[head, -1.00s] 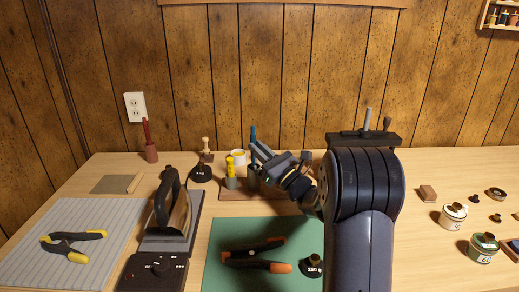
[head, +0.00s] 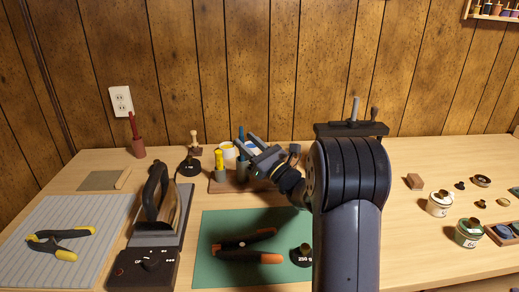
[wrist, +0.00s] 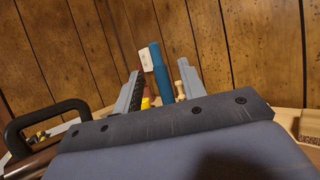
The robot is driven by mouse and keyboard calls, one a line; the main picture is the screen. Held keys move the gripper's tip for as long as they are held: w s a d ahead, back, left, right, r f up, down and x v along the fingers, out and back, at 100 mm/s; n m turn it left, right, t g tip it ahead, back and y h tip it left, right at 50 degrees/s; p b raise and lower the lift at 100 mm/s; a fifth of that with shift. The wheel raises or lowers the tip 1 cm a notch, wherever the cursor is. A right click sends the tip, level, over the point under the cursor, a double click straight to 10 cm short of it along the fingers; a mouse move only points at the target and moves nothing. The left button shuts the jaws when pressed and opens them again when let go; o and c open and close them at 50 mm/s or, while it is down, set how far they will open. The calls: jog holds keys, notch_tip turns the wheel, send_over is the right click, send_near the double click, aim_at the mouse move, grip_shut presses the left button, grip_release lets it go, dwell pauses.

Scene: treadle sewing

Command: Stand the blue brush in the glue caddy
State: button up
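The blue brush (head: 241,133) stands about upright, its handle rising above the right grey cup of the glue caddy (head: 217,187). Its lower end is hidden, so I cannot tell how deep it sits. In the wrist view the blue handle (wrist: 162,75) shows between the two fingers, with a gap on each side. My gripper (head: 249,142) is open around or just in front of the handle, above the caddy. A yellow-handled brush (head: 219,160) stands in the caddy's left grey cup.
A white pot with yellow contents (head: 228,151) stands behind the caddy. A black weight (head: 190,166) and an iron (head: 160,205) are to the left.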

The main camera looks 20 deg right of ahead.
jog(key=s+d+f, duration=0.1)
jog(key=s+d, duration=0.3)
jog(key=s, duration=0.3)
jog(key=s+d+f+p, duration=0.1)
jog(key=s+d, duration=0.4)
jog(key=s, duration=0.1)
jog(key=shift+s, duration=0.35)
jog(key=f+x, duration=0.1)
jog(key=x, duration=0.4)
jog(key=w+f+x, duration=0.1)
jog(key=x, duration=0.5)
jog(key=f+x, duration=0.1)
jog(key=x, duration=0.4)
jog(key=shift+w+a+f, duration=0.15)
jog(key=shift+w+a, duration=0.25)
jog(key=shift+a, duration=0.1)
jog(key=shift+f, duration=0.1)
